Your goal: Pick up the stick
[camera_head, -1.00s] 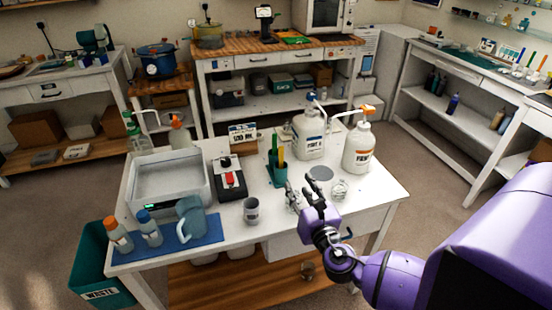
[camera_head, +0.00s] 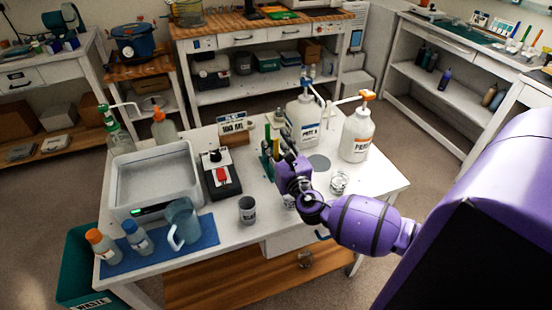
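The sticks (camera_head: 267,133) stand in a green holder (camera_head: 266,166) in the middle of the white table; only their upper ends show, and I cannot make out each one. My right gripper (camera_head: 283,150) is at the right side of the holder and hides part of it, with its fingers pointing away from me beside the sticks. The fingers are small and dark, so I cannot tell whether they are apart, or touch a stick. My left gripper is out of view.
Two pump bottles, one with a blue top (camera_head: 303,120) and one with an orange top (camera_head: 357,135), stand just beyond the gripper. A clear cup (camera_head: 340,182), a grey cup (camera_head: 247,210), a black device (camera_head: 220,175) and a tray-like scale (camera_head: 155,180) are around it.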

